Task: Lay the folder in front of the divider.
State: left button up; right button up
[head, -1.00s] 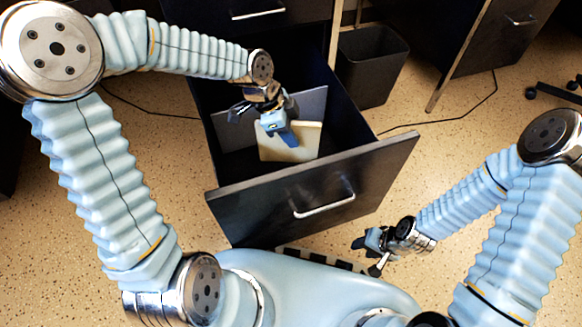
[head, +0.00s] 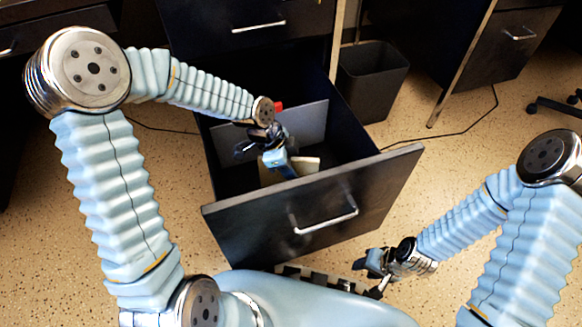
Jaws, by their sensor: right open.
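The cream folder (head: 308,164) is inside the open drawer, close behind the drawer's front panel, which hides its lower part. My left gripper (head: 281,166) reaches down into the drawer and is shut on the folder, covering its middle. The grey divider (head: 308,122) stands upright across the drawer behind the folder; my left wrist hides part of it. Whether the folder touches the drawer floor is hidden. My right gripper (head: 373,275) is open and empty, outside the drawer near its front right.
The dark drawer (head: 365,195) is pulled out, its front panel with a metal handle facing me. A small red thing (head: 279,106) shows at the divider's top edge, beside my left wrist. A black bin (head: 372,80) stands behind right. The speckled floor at right is mostly free.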

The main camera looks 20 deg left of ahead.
pick_arm(q)
jog(key=shift+o, duration=1)
jog(key=p+v, duration=0.3)
jog(key=v, duration=0.9)
jog(key=shift+s+d+r+p, duration=0.1)
jog(key=shift+r+p, duration=0.15)
jog(key=shift+p, duration=0.05)
